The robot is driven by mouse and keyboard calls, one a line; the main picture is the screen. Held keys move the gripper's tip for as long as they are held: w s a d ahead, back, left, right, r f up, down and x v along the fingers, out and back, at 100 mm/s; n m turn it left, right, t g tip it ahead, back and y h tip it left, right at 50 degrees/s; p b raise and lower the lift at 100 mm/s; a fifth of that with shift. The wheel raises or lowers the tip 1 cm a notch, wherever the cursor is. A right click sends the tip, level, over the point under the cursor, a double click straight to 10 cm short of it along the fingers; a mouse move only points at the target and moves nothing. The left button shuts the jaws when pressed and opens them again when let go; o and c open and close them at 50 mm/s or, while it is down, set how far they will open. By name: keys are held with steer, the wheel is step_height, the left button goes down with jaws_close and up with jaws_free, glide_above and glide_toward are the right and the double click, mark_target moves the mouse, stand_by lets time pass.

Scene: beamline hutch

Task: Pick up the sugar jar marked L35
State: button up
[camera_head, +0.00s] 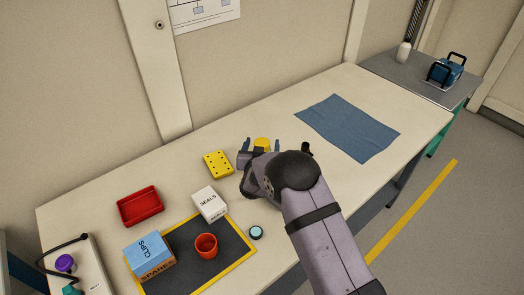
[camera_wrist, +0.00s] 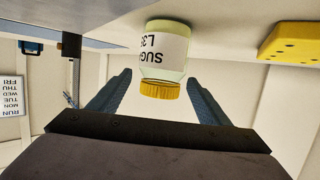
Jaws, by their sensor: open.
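The sugar jar (camera_wrist: 165,52) has a pale body, a yellow lid and a white label. The label partly reads "SUG" and "L35", with its edge cut off by the curve. It appears upside down in the wrist view, standing on the table. In the head view only its yellow lid (camera_head: 262,143) shows clearly; my gripper hides most of the body. My gripper (camera_head: 260,147) is open around the lid's position, one finger on each side. In the wrist view the open fingers (camera_wrist: 158,78) flank the lid, with a visible gap on both sides.
A yellow dotted block (camera_head: 218,164) and a white SEALS box (camera_head: 209,204) stand left of my gripper.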

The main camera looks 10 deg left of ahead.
steer(key=shift+w, duration=0.1)
steer(key=c, duration=1.4)
steer(key=shift+r, duration=0.15)
step_height(320, 180, up, 10)
steer(key=shift+f+b, duration=0.1)
steer(key=shift+b, duration=0.65)
